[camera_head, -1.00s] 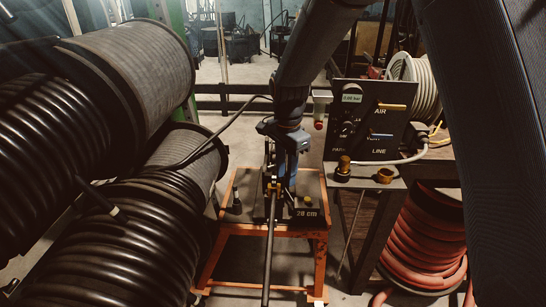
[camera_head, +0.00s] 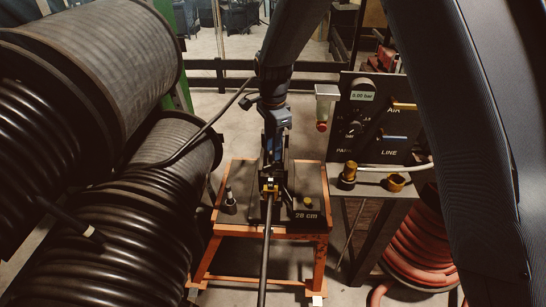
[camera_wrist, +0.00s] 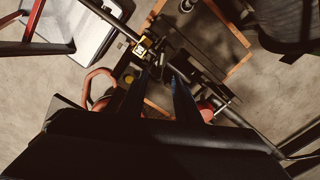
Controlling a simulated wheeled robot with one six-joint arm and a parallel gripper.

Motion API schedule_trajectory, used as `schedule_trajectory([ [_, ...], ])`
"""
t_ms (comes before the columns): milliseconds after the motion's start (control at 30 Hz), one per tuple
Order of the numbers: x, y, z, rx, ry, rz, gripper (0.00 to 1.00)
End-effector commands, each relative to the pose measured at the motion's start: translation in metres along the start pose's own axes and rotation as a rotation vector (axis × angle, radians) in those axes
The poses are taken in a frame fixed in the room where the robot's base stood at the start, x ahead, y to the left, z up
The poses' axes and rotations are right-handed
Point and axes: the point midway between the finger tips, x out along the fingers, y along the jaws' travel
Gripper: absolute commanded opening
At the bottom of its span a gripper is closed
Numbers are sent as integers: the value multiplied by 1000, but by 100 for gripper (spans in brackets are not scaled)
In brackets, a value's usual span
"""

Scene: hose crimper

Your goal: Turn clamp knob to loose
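The black crimper (camera_head: 263,212) sits on an orange stand (camera_head: 320,245), with a dark hose (camera_head: 265,260) running from it toward me. A brass-coloured clamp part (camera_head: 269,186) is around the hose at its front; a yellow piece also shows in the wrist view (camera_wrist: 141,47). In the head view the fingertips are hard to make out.
Big black hose reels (camera_head: 110,210) fill the left. A panel (camera_head: 376,120) with a gauge reading 0.00 bar stands at the right, above a bench with brass fittings (camera_head: 396,182). A red hose coil (camera_head: 418,245) lies below. A small black fitting (camera_head: 229,203) stands on the orange stand.

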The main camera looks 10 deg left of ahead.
Motion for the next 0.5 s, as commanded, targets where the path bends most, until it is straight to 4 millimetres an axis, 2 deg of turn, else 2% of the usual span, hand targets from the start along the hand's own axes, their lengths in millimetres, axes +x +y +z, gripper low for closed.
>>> schedule_trajectory([
  [233, 37, 1, 5, -7, 0, 4, 30],
  [500, 57, 0, 2, -4, 0, 0, 30],
])
